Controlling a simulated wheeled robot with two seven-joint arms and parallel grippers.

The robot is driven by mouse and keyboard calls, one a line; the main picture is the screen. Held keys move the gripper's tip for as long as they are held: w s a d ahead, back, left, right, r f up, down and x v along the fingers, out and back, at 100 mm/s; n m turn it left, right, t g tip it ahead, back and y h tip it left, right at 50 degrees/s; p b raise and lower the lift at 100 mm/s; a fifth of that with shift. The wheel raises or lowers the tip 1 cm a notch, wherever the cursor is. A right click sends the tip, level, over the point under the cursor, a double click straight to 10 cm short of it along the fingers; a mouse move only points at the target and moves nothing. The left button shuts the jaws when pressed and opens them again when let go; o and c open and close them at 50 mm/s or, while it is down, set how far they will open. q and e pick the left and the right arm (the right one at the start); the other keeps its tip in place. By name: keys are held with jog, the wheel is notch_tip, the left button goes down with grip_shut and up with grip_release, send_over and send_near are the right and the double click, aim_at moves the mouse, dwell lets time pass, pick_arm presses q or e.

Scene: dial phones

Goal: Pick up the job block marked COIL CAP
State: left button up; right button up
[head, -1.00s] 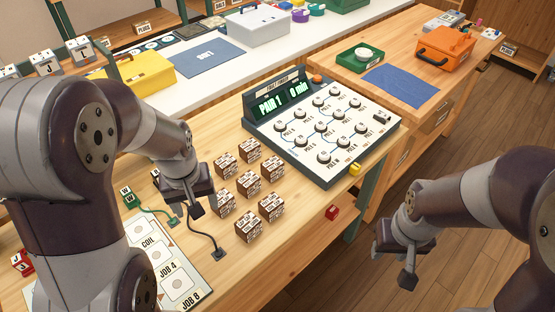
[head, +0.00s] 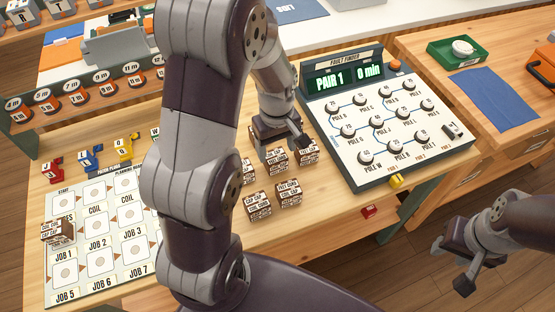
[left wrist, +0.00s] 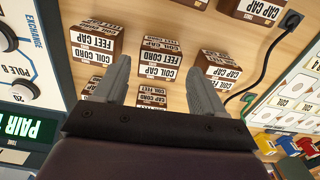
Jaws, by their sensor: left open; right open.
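Several brown job blocks with white lettering stand on the wooden bench. One block (left wrist: 158,62) in the left wrist view shows COIL CAP and FEET CORD labels and appears between and beyond the fingertips. My left gripper (left wrist: 152,85) is open, pointing down at the blocks. In the head view it (head: 280,145) is over the block group, close to a block (head: 275,158), and hides part of the group. Contact cannot be told. Neighbouring blocks stand to either side (left wrist: 95,42) and (left wrist: 222,64). My right gripper (head: 463,262) is open and empty, off the bench's front edge.
The fault finder panel (head: 385,125) stands right of the blocks. A planning board (head: 97,262) lies at left, with one brown block (head: 58,230) on it. A black cable (left wrist: 275,50) runs beside the blocks. A red piece (head: 368,211) sits near the front edge.

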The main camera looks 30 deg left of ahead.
aim_at(276, 157)
pick_arm(q)
notch_tip(276, 157, down, 6)
jog(key=shift+w+a+r, duration=0.1)
jog(key=shift+r, duration=0.15)
jog(key=c, duration=0.8)
jog(key=shift+o, duration=0.2)
jog(key=shift+r, duration=0.15)
